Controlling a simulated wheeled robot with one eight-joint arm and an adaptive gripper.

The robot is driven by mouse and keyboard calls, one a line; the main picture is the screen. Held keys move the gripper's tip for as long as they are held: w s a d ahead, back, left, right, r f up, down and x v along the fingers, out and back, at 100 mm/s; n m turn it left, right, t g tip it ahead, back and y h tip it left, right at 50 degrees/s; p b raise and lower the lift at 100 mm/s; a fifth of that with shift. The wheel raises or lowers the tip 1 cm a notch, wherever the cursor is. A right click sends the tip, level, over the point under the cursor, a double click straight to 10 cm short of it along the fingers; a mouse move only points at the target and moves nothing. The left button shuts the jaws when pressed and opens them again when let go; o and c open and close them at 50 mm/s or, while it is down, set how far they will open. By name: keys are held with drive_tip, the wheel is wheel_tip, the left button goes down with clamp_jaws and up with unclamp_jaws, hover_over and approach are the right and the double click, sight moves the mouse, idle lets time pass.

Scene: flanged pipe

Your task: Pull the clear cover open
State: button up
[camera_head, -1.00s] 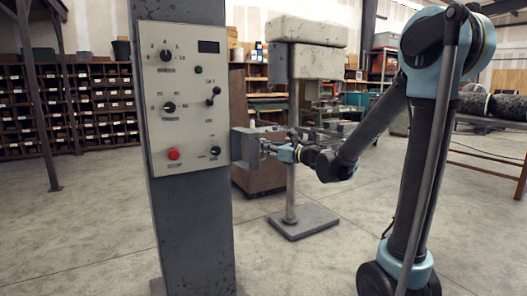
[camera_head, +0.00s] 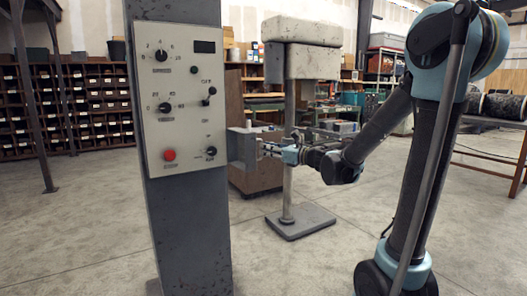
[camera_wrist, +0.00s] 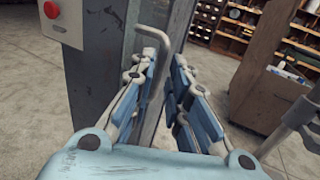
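A grey bent bar handle (camera_wrist: 164,50) stands at the side of the grey column in the wrist view. It passes down between the two fingers of my gripper (camera_wrist: 161,66). The fingers are apart, one on each side of the bar, and I cannot tell whether either touches it. In the head view my gripper (camera_head: 268,148) is at the right of a grey box (camera_head: 241,148) on the column's side. I cannot make out a clear cover as such in either view.
The grey column (camera_head: 190,240) carries a control panel (camera_head: 180,95) with knobs and a red button (camera_head: 169,155). A grey machine on a stand (camera_head: 302,60) is behind my arm. A wooden cabinet (camera_wrist: 270,80) is at the right in the wrist view. Open concrete floor surrounds the column.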

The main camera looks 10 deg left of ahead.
drive_tip(key=v, duration=0.9)
drive_tip(key=shift+a, duration=0.1)
